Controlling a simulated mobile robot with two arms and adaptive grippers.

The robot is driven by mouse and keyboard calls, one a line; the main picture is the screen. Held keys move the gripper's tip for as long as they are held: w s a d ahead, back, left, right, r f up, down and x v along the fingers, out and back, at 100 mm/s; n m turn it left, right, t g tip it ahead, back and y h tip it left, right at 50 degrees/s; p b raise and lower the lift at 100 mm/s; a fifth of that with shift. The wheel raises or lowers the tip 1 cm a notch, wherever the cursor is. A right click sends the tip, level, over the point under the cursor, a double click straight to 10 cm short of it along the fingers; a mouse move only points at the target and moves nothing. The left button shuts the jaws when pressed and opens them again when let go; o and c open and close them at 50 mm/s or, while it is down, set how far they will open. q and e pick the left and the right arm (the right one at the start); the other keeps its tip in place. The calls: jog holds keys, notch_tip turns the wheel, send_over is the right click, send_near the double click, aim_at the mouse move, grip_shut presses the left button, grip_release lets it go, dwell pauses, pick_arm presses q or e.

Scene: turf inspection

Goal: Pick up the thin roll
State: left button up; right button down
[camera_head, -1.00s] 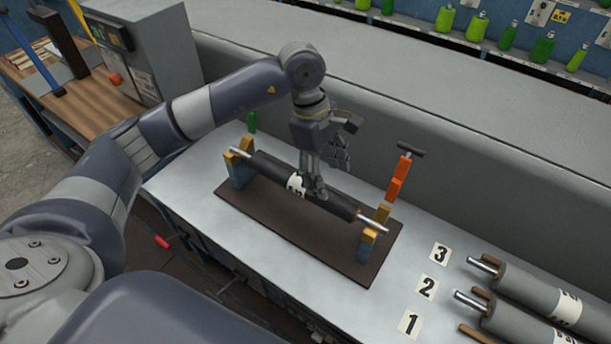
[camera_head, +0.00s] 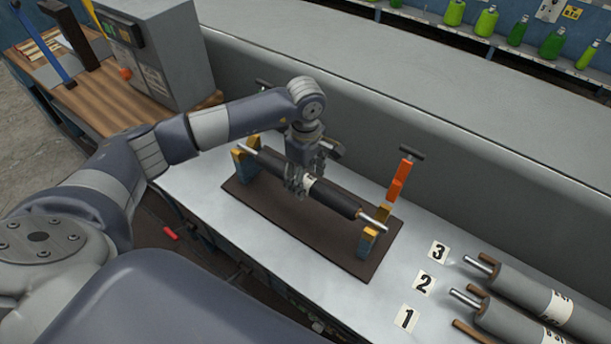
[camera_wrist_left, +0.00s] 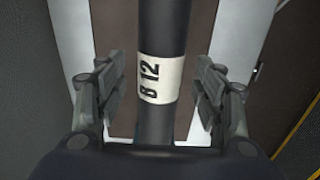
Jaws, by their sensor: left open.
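The thin roll (camera_head: 331,195) is a dark cylinder with silver shaft ends and a white label. It lies across two blue and yellow supports (camera_head: 367,240) on a brown board (camera_head: 290,218). My left gripper (camera_head: 299,190) is over the middle of the roll with its fingers on either side. In the left wrist view the roll (camera_wrist_left: 166,30) runs between the open fingers (camera_wrist_left: 158,95), with gaps on both sides, and its label reads B 12. The far finger is partly hidden in the head view. My right gripper is not in view.
Thicker grey rolls (camera_head: 530,290) lie at the right beside number cards 1, 2 and 3 (camera_head: 439,250). An orange upright clamp (camera_head: 403,180) stands behind the right support. A grey wall (camera_head: 480,190) rises behind the bench. A control box (camera_head: 165,50) stands at the left.

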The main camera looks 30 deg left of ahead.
pick_arm(q)
jog(key=shift+f, duration=0.7)
jog(key=shift+r, duration=0.1)
grip_shut()
